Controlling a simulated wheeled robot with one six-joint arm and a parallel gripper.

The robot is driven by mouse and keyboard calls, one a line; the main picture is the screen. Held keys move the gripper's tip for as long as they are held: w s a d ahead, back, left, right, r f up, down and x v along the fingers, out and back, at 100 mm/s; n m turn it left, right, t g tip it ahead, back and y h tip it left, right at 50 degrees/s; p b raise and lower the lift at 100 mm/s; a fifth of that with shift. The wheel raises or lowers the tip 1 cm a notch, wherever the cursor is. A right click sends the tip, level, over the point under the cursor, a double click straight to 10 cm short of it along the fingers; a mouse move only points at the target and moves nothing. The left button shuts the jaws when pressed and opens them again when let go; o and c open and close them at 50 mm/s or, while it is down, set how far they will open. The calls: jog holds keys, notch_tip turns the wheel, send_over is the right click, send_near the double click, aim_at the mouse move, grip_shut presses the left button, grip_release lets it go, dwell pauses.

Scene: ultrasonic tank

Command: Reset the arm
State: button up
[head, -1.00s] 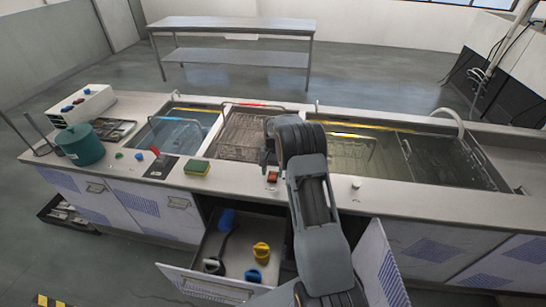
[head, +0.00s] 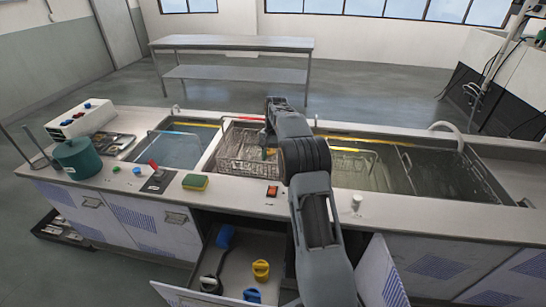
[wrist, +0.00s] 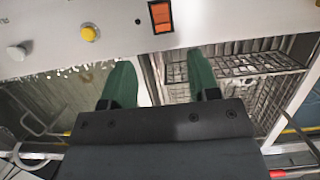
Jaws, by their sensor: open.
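My gripper (wrist: 160,82) is open, with two green fingers apart and nothing seen between them. In the head view, my arm reaches over the counter. A red rocker switch (wrist: 161,16) is on the counter panel ahead of the fingers. My arm partly hides the tanks.
The left tank (head: 165,150) and the right tank (head: 445,178) hold liquid. An open drawer (head: 225,275) and cabinet door (head: 383,275) project in front.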

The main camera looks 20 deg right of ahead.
dwell(0.3)
notch_tip(320, 180, down, 4)
jog(key=s+n, duration=0.1)
jog(key=s, duration=0.1)
jog(key=s+a+r+n+t, duration=0.2)
jog(key=s+a+r, duration=0.2)
jog(key=s, duration=0.5)
jog(key=s+a+r+n+t+h, duration=0.1)
jog(key=s+a+r, duration=0.3)
jog(key=s, duration=0.5)
jog(key=s+a+r+n+t, duration=0.2)
jog(key=s+a+r+t, duration=0.1)
jog(key=s, duration=0.6)
jog(key=shift+a+r+n+t+h, duration=0.3)
jog(key=shift+a+r, duration=0.25)
jog(key=shift+a, duration=0.4)
jog(key=shift+s+a+r, duration=0.1)
jog(key=shift+a+r, duration=0.1)
jog(key=shift+r, duration=0.1)
jog(key=shift+c, duration=0.4)
